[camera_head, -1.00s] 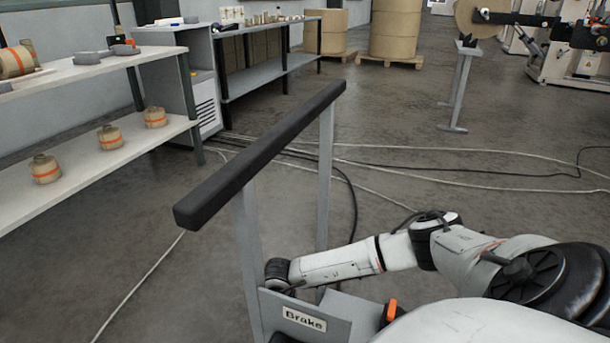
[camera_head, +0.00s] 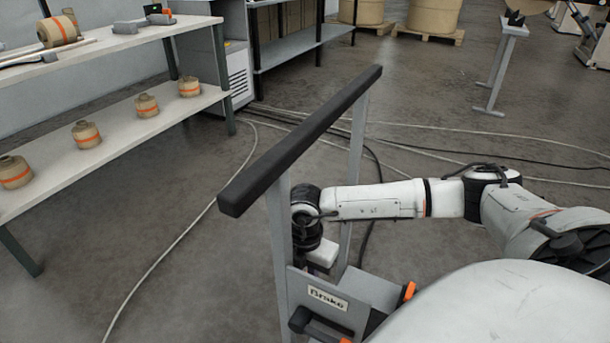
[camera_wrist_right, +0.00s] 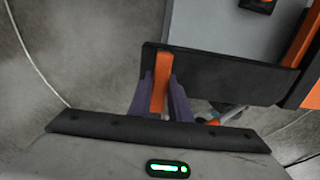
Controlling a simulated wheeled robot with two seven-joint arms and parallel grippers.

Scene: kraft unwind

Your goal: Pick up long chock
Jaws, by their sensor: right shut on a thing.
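In the right wrist view, the purple fingers of my right gripper (camera_wrist_right: 158,95) are closed around an upright orange bar. The bar stands against a long dark panel, which I take to be the long chock (camera_wrist_right: 225,76). In the head view, my right gripper (camera_head: 318,262) reaches down behind the grey holder labelled Brake (camera_head: 325,299), which hides its fingertips. A black piece with an orange end (camera_head: 318,326) lies in front of the holder, and another orange end shows to its right. I cannot tell which is the chock there. My left gripper is not in view.
A grey stand with a long black top bar (camera_head: 300,140) rises beside my right arm. Shelves (camera_head: 110,128) with several tan rolls stand at the left. Cables (camera_head: 200,240) lie on the floor. Open floor lies beyond the stand.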

